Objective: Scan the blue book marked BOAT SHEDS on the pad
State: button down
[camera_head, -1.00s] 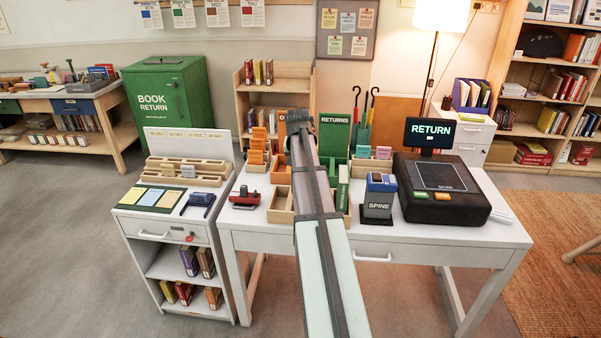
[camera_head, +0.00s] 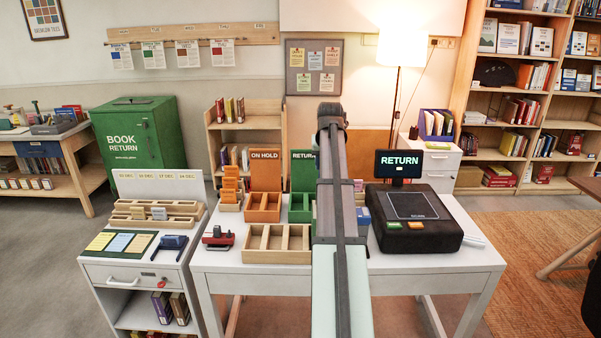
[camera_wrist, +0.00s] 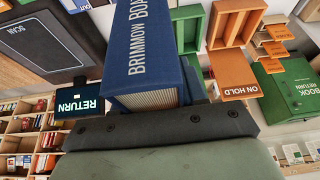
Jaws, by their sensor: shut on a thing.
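A blue book (camera_wrist: 150,60) fills the middle of the wrist view, with its spine lettering reading "BRIMMOW BOA" before the frame cuts it off. My gripper (camera_wrist: 165,125) is shut on it; the fingertips are mostly hidden, and the page edges face the camera. In the head view my arm hides the gripper and the book. The black scan pad (camera_head: 412,205) lies on the desk to the right of my arm, its top bare. It also shows at the upper left of the wrist view (camera_wrist: 55,40), apart from the book.
A screen reading RETURN (camera_head: 398,164) stands behind the pad. Left of my arm are a wooden tray (camera_head: 276,257) with empty compartments, an orange ON HOLD bin (camera_head: 265,175), a green return bin (camera_head: 302,172) and a red stapler-like item (camera_head: 218,237). A lamp (camera_head: 398,50) stands behind.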

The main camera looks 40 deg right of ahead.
jog(key=s+d+f+m, duration=0.1)
jog(key=s+d, duration=0.5)
jog(key=d, duration=0.4)
jog(key=s+d+f+m+g+h, duration=0.15)
jog(key=s+d, duration=0.35)
jog(key=d, duration=0.5)
jog(key=s+d+f+m, duration=0.1)
jog(key=s+d+m, duration=0.1)
jog(key=s+d, duration=0.6)
jog(key=shift+w+d+f, duration=0.3)
jog(key=shift+w+f, duration=0.1)
jog(key=shift+f, duration=0.45)
jog(key=shift+w+d+f, duration=0.35)
jog(key=shift+w+f, duration=0.05)
jog(key=shift+f, duration=0.45)
jog(key=shift+w+d+f, duration=0.3)
jog(key=shift+w+f, duration=0.1)
jog(key=shift+f, duration=0.45)
